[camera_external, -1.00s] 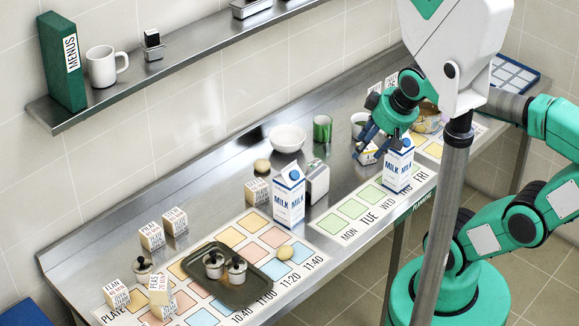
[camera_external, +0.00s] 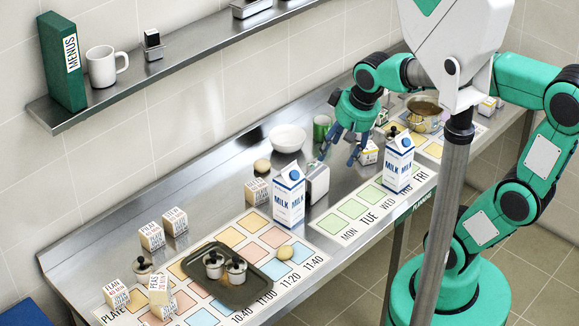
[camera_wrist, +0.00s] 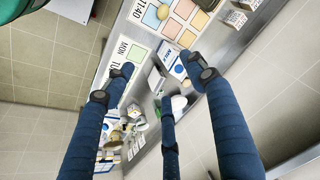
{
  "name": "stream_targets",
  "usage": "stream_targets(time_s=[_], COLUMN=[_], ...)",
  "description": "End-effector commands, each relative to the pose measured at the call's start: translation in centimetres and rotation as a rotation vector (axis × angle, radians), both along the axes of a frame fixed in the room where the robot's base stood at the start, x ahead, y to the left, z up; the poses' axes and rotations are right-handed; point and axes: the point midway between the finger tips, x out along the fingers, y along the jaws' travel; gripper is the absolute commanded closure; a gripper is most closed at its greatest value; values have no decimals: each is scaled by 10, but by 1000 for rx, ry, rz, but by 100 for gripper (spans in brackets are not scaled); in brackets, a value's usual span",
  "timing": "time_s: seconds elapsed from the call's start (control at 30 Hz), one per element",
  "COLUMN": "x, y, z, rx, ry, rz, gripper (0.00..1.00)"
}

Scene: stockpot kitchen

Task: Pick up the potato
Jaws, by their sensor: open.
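Two small tan rounded things could be the potato; I cannot tell which. One tan rounded thing (camera_external: 262,165) lies on the bare steel counter, left of the white bowl. The other tan rounded thing (camera_external: 285,252) lies on the coloured-square mat, right of the dark tray; it also shows in the wrist view (camera_wrist: 163,12). My gripper (camera_external: 338,157) is open and empty above the counter, by the grey boxy item and right of both tan things. Its blue fingers (camera_wrist: 160,82) are spread in the wrist view.
A milk carton (camera_external: 289,197) stands between my gripper and the mat's tan thing. Another milk carton (camera_external: 398,163) stands to the right. The grey boxy item (camera_external: 317,183), white bowl (camera_external: 287,138) and green glass (camera_external: 322,128) are close by. The dark tray (camera_external: 228,293) holds two small lidded pots.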

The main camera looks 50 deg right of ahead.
Motion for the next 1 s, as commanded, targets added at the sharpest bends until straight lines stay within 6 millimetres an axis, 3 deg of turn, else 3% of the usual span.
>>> stream_targets(time_s=[0.2,0.5,0.7,0.8,1.0], x=[47,94,109,112,114], y=[20,51,68,74,79], z=[-49,-137,-197,-217,-235], rx=[57,98,101,100,99], ry=[109,240,306,325,340], rz=[-174,-428,-579,-631,-677], gripper=[44,44,44,44,44])
